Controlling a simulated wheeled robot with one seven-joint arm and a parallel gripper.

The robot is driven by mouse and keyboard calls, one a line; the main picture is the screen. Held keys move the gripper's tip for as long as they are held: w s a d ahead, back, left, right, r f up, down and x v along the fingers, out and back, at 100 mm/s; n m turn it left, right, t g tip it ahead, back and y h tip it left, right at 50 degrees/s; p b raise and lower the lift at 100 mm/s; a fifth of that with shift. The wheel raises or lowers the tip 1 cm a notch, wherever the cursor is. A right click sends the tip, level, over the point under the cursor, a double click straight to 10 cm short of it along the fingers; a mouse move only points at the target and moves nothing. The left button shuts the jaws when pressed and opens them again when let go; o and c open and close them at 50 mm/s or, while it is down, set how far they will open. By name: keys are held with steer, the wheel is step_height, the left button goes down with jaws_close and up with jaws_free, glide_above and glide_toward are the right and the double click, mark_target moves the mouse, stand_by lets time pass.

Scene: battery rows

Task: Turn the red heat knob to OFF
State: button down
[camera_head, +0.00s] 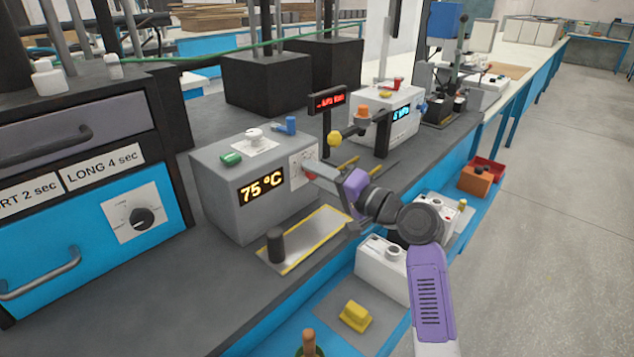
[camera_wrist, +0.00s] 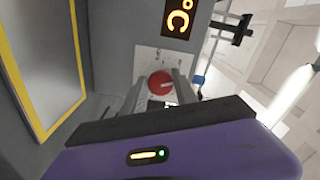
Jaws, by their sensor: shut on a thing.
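The red heat knob (camera_wrist: 160,83) sits on a white plate (camera_wrist: 148,60) on the side of the grey heater box (camera_head: 222,190). The box's display (camera_head: 262,187) reads 75 °C. My gripper (camera_head: 314,170) reaches the box's right side in the head view. In the wrist view, my gripper's two fingers (camera_wrist: 159,88) stand on either side of the knob and are shut on it. A pale pointer line shows on the knob's face. The plate's markings are too small to read, and my gripper body covers its lower part.
A metal plate with a yellow edge (camera_head: 319,237) lies before the heater, with a black cylinder (camera_head: 275,246) on it. A yellow ball-ended lever (camera_head: 335,138) and a second grey box (camera_head: 385,102) stand behind my gripper. The aisle floor (camera_head: 560,200) at right is clear.

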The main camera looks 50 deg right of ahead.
steer(key=n+b, duration=0.1)
steer(key=n, duration=0.1)
steer(key=n+b, duration=0.1)
steer(key=shift+f+n, duration=0.35)
steer(key=shift+n, duration=0.05)
steer(key=n+b, duration=0.3)
steer(key=shift+d+n, duration=0.1)
steer(key=shift+n, duration=0.2)
steer(key=n+b, duration=0.1)
steer(key=n, duration=0.1)
steer(key=shift+f+n+b, duration=0.1)
steer(key=shift+n+b, duration=0.2)
steer(key=shift+b, duration=0.05)
steer(key=shift+d+n+b, duration=0.1)
steer(key=shift+n+b, duration=0.9)
steer(key=shift+n, duration=0.7)
steer(key=c, duration=1)
jaws_free()
steer(key=shift+r, duration=0.25)
steer(key=shift+s+d+p, duration=0.1)
steer(key=shift+s+p, duration=0.2)
steer(key=shift+s, duration=3.65)
